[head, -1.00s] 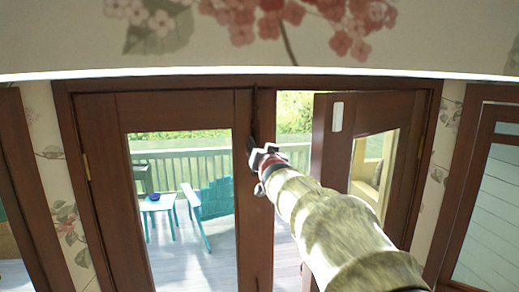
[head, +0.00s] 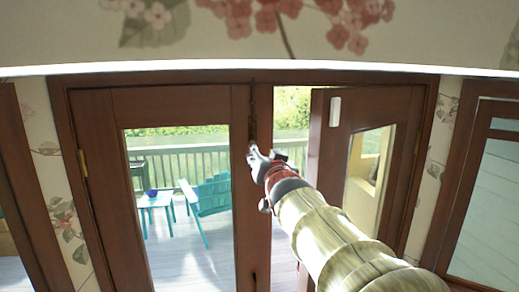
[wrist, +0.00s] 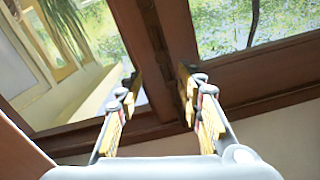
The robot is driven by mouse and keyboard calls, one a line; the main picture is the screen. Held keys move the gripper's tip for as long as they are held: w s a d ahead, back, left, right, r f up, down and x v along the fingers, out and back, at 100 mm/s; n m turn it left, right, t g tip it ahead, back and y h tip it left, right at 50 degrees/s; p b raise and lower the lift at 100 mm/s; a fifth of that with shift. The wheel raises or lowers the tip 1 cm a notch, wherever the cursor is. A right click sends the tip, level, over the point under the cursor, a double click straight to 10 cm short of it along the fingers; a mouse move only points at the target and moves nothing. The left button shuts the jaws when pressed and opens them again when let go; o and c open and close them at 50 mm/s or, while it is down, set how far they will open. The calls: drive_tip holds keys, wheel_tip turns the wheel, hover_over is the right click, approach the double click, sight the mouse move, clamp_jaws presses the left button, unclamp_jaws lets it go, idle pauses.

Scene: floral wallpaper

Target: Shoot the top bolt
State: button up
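A dark brown double door stands ahead, with its left leaf (head: 172,103) in the frame and its right leaf (head: 334,150) swung open. A thin dark strip, which looks like the top bolt (head: 252,97), runs along the upper meeting edge of the left leaf. My gripper (head: 265,156) is in front of this edge, below the strip. In the wrist view my gripper (wrist: 159,78) is open, with nothing between its fingers. Dark wood with a narrow dark line along it lies beyond the fingertips. I cannot tell whether they touch it, or make out the bolt's knob.
The door frame's top rail (head: 345,82) crosses above my gripper. The open leaf is to the right of my arm. Through the glass are a teal chair (head: 208,196), a small table (head: 155,203) and a deck railing (head: 182,160). Floral wallpaper surrounds the doorway.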

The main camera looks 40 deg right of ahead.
drive_tip(key=shift+v, duration=0.85)
drive_tip(key=s+a+f+n+g+y+b, duration=0.1)
drive_tip(key=s+a+f+g+b, duration=0.15)
drive_tip(key=f, duration=0.85)
drive_tip(key=s+a+f+n+g+y+b, duration=0.15)
drive_tip(key=s+f+g, duration=0.25)
drive_tip(key=f, duration=0.6)
drive_tip(key=s+a+f+n+g+y+b, duration=0.1)
drive_tip(key=s+a+f+b, duration=0.3)
drive_tip(key=a+f+b, duration=0.5)
drive_tip(key=s+a+f+n+g+y+b, duration=0.1)
drive_tip(key=s+a+f+n+y+b, duration=0.2)
drive_tip(key=a+f+b, duration=0.6)
drive_tip(key=s+a+f+n+g+y+b, duration=0.1)
drive_tip(key=s+a+f+n+y+b, duration=0.2)
drive_tip(key=f, duration=2.1)
drive_tip(key=s+a+b, duration=0.4)
drive_tip(key=a+b, duration=0.2)
drive_tip(key=b, duration=0.2)
drive_tip(key=shift+f, duration=0.15)
drive_tip(key=shift+s+d, duration=0.1)
drive_tip(key=shift+s, duration=0.05)
